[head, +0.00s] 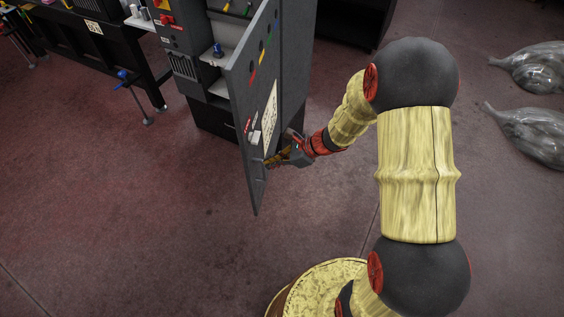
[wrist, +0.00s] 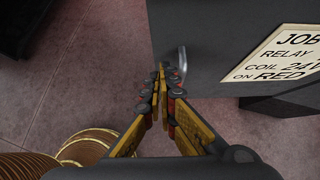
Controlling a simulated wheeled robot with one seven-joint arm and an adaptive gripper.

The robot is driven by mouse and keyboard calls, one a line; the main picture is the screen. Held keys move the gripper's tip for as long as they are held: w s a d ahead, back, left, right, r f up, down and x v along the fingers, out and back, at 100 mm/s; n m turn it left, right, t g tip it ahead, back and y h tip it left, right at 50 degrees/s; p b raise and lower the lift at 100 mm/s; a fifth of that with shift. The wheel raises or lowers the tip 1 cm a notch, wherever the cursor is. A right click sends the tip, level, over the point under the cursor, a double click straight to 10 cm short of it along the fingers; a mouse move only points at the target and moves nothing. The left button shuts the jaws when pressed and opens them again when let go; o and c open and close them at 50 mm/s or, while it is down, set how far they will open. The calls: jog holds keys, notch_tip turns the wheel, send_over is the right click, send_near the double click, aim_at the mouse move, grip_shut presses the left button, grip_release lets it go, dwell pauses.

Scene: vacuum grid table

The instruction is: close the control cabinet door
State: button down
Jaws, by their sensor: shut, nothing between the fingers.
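The control cabinet door (head: 252,95) is a dark grey panel standing open, swung out from the cabinet (head: 205,75) toward the front. Its outer face carries a paper label, which shows large in the wrist view as a cream sign on the door (wrist: 230,60). A small metal handle (wrist: 182,60) sticks out near the door's edge in the wrist view. My gripper (head: 272,161) is at the outer face near the door's lower free edge. In the wrist view its fingers (wrist: 162,75) are together, right beside the handle. Whether they touch the handle or door is unclear.
Shelves with small coloured items show inside the cabinet. A dark table (head: 105,45) with a blue-handled clamp (head: 125,76) stands at the left. Plastic-wrapped bundles (head: 530,130) lie on the floor at the right. The floor (head: 120,200) left and in front of the door is clear.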

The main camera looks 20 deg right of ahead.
aim_at(249, 167)
jog(key=shift+w+a+f+b, duration=0.15)
jog(key=shift+w+a, duration=0.2)
jog(key=shift+a, duration=0.3)
jog(key=shift+w+a+b, duration=0.15)
jog(key=shift+w+a, duration=0.2)
jog(key=shift+a, duration=0.35)
jog(key=shift+w+a+f+b, duration=0.15)
jog(key=shift+w+a, duration=0.2)
jog(key=shift+a, duration=0.3)
